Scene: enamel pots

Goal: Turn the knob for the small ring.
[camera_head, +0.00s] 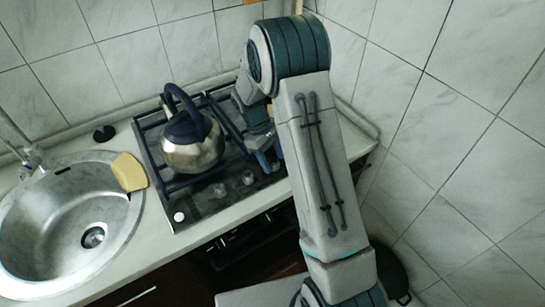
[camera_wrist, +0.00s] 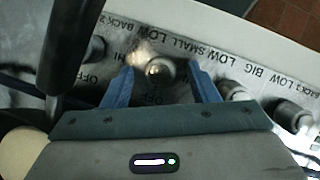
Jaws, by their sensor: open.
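The small-ring knob (camera_wrist: 158,72) is a rounded metallic knob on the hob's front panel. In the wrist view the printed word SMALL stands close beside it, with LOW and OFF marks around it. My gripper (camera_wrist: 161,88) is open, with one blue finger on each side of this knob. Gaps show between the fingers and the knob, and I cannot tell how deep the fingers reach. In the head view my gripper (camera_head: 268,158) is over the right front part of the hob (camera_head: 162,200), and the arm and fingers hide the knob there.
A metal kettle (camera_head: 192,150) with a dark blue handle stands on the hob, close left of my gripper. More knobs (camera_wrist: 232,92) line the panel. A sink (camera_head: 60,235) with a yellow sponge (camera_head: 129,172) lies left. A tiled wall (camera_head: 440,120) is right.

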